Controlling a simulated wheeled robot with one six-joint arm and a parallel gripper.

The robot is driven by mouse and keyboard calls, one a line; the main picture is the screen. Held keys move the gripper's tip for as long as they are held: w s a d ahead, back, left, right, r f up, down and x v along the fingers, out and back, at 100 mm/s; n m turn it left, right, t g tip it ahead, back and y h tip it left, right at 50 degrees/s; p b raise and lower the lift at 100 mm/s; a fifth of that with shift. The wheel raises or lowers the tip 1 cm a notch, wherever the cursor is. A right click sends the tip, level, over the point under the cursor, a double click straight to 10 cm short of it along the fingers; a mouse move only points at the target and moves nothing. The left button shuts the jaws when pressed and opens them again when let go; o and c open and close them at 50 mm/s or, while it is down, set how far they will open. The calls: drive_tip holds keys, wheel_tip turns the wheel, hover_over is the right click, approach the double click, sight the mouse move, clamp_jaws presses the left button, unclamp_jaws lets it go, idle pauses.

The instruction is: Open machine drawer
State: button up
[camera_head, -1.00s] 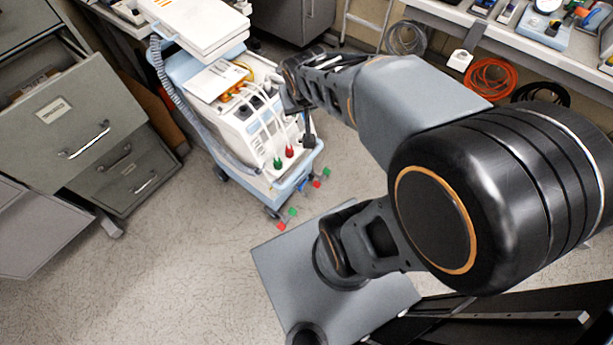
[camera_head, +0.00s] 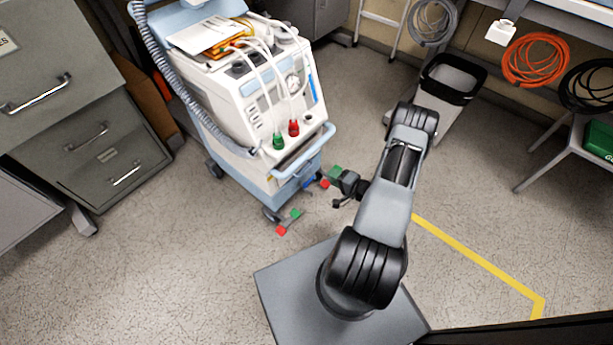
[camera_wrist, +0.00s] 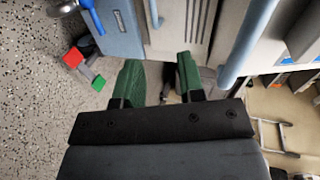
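The machine is a white and light-blue wheeled cart (camera_head: 265,105) in the upper middle of the head view. A light-blue bar handle (camera_head: 303,153) crosses its lower front; the drawer's outline is hard to make out there. My gripper (camera_head: 345,188) is low, just right of the machine's front corner. In the wrist view, my gripper (camera_wrist: 160,78) has its two green fingers spread, with nothing between them. Beyond the fingers are the machine's pale front panels (camera_wrist: 185,25). A light-blue bar (camera_wrist: 248,42) is right of the fingers, apart from them.
Red and green caster pedals (camera_head: 288,222) stick out at the machine's base. Grey filing cabinets (camera_head: 95,150) stand at left. A bin (camera_head: 450,80) stands behind my arm, and a table with cables is at upper right. Open floor (camera_head: 170,270) lies at lower left.

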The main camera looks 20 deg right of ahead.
sight(307, 168)
drive_tip(key=shift+m+t, duration=0.3)
drive_tip(key=shift+m, duration=0.1)
drive_tip(key=b+x, duration=0.1)
drive_tip(key=x, duration=0.3)
drive_tip(key=a+f+b+x, duration=0.1)
drive_tip(key=b+x, duration=0.1)
drive_tip(key=x, duration=0.3)
drive_tip(key=s+b+x, duration=0.1)
drive_tip(key=x, duration=0.3)
drive_tip(key=shift+w+a+f, duration=0.15)
drive_tip(key=shift+a+f, duration=0.1)
drive_tip(key=shift+f, duration=0.1)
drive_tip(key=shift+y, duration=0.3)
drive_tip(key=shift+c, duration=0.5)
clamp_jaws()
